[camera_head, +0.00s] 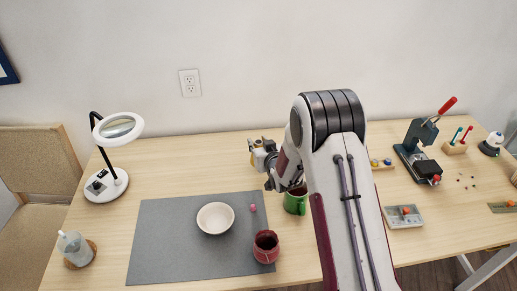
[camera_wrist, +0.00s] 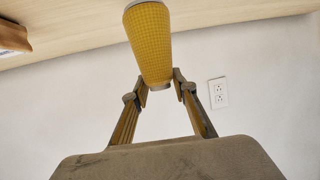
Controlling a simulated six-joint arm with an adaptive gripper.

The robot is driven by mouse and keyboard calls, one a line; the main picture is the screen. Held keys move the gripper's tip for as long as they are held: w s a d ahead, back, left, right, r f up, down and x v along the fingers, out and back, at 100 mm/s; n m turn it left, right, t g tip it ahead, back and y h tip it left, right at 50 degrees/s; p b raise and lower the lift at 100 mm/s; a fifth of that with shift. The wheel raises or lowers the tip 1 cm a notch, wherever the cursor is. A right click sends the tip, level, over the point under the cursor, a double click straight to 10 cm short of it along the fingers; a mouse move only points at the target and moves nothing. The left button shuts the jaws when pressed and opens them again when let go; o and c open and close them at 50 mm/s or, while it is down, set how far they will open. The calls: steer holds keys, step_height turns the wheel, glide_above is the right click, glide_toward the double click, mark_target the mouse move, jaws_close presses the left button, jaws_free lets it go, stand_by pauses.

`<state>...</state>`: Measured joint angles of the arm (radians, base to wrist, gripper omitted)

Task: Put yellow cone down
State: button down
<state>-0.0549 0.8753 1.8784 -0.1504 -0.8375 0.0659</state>
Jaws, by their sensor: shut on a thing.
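The yellow cone (camera_wrist: 150,42) fills the top middle of the wrist view. It has a fine grid texture, a pale grey wide end at the top edge and a narrower end towards my gripper. My gripper (camera_wrist: 161,82) is shut on the narrow end, one fingertip on each side. In the head view my gripper (camera_head: 264,157) is over the back part of the table, behind the grey mat (camera_head: 160,235). The cone is mostly hidden there by my gripper and arm. I cannot tell whether its wide end touches the table.
A white bowl (camera_head: 215,218), a pink ball (camera_head: 252,208) and a dark red cup (camera_head: 266,247) are on the mat. A green mug (camera_head: 295,202) stands right of it, close to my arm. A magnifier lamp (camera_head: 106,186) stands left. The table behind the mat's left part is clear.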

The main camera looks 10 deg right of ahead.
steer(key=shift+f, duration=1.35)
steer(key=shift+f, duration=0.1)
steer(key=c, duration=1.6)
jaws_free()
steer(key=shift+s, duration=0.1)
steer(key=shift+v, duration=5.95)
steer(key=shift+r, duration=0.2)
